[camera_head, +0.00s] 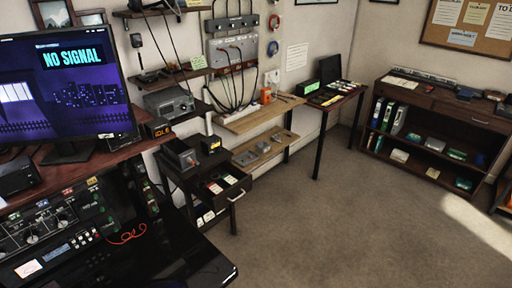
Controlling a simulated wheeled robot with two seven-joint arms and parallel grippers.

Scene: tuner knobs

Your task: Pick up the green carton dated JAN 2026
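No date is readable on any object, so I cannot tell which one is the green carton dated JAN 2026. A small green box (456,154) lies on the middle shelf of the dark bookcase at the right. Another green box (463,184) lies on its lower shelf. A pale greenish box (399,155) lies on the lower shelf further left. Small cards or boxes (216,187) with light and coloured faces lie in an open drawer left of centre. Neither of my grippers is in view.
A desk with a monitor (70,80) and a control panel (45,230) fills the left. The drawer unit (236,188) juts into the room. A narrow table (345,95) stands by the back wall. The carpet (340,220) in the middle is clear up to the bookcase (480,120).

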